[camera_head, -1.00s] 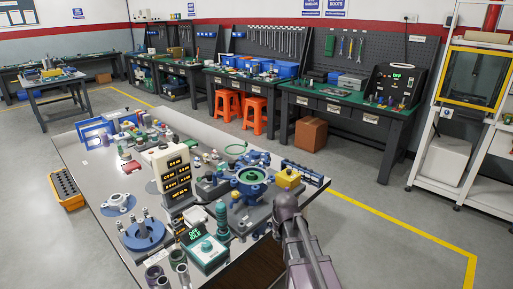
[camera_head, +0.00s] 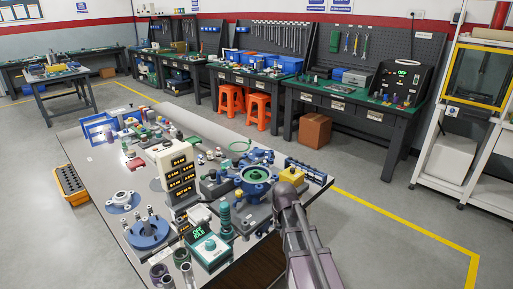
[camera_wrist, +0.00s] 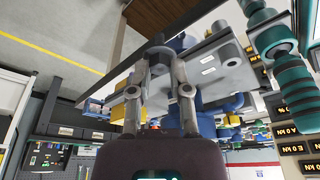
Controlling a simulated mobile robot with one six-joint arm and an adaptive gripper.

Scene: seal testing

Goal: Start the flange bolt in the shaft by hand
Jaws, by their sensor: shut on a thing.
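In the head view my arm covers the gripper. A blue round housing with a green ring (camera_head: 255,176) stands on the bench just left of my arm. Blue and grey fixture parts show beyond the fingers in the wrist view. I cannot tell which part is the shaft, or whether the bolt touches it.
The bench (camera_head: 104,185) is crowded. A stack of lit displays (camera_head: 180,178), a teal test box (camera_head: 209,250), a dark green ribbed column (camera_head: 225,218) and a blue base with posts (camera_head: 148,233) stand left of my arm. A yellow block (camera_head: 291,175) sits near the right edge.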

